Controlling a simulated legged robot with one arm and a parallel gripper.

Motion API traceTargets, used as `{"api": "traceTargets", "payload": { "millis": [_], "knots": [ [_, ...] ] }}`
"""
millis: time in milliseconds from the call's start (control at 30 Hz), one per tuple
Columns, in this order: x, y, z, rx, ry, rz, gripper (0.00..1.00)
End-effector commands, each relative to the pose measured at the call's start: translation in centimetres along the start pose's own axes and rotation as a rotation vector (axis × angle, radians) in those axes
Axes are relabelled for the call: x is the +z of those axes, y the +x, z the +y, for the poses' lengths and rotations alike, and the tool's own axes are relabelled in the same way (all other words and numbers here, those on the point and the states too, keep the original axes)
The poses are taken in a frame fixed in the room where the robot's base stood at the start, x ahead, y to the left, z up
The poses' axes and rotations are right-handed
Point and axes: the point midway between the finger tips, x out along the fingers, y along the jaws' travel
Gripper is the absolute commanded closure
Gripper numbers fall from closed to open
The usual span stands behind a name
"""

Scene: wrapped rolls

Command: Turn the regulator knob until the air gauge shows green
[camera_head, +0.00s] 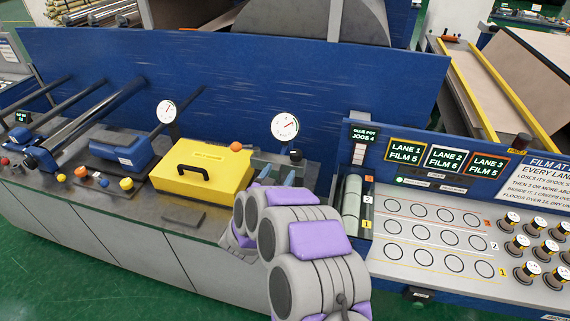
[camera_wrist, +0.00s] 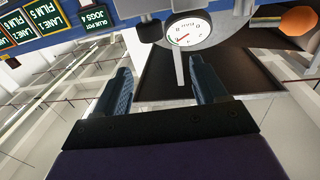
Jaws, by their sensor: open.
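A white round gauge (camera_head: 285,127) stands on a post behind my gripper. It also shows upside down in the wrist view (camera_wrist: 188,29), with a red needle and small markings; I cannot tell whether it reads green. A dark round knob (camera_head: 297,154) sits just right of and below the gauge; in the wrist view it appears as a black knob (camera_wrist: 150,30) beside the dial. I cannot tell for sure that it is the regulator knob. My gripper (camera_head: 278,177) is open and empty, with two blue fingers (camera_wrist: 162,82) apart from the knob and gauge.
A yellow case (camera_head: 205,172) with a black handle stands left of my gripper. An orange ball-like top (camera_head: 236,147) shows behind it. A second gauge (camera_head: 167,111) stands farther left. A panel with several knobs (camera_head: 525,270) lies right. A blue wall (camera_head: 225,75) backs the bench.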

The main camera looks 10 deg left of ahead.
Motion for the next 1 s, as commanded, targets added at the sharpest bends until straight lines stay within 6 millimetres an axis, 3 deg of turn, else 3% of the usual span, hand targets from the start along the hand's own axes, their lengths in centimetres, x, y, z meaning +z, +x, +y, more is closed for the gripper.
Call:
{"api": "traceTargets", "payload": {
  "millis": [200,400,733,1000],
  "knots": [
    [-0.3,4.0,1.9,-0.173,0.031,0.016,0.29],
    [-0.7,5.0,4.3,-0.343,0.038,0.020,0.29],
    [0.1,2.6,9.4,-0.591,0.000,0.000,0.29],
    [0.7,0.6,10.8,-0.679,-0.024,-0.021,0.29]
  ]
}}
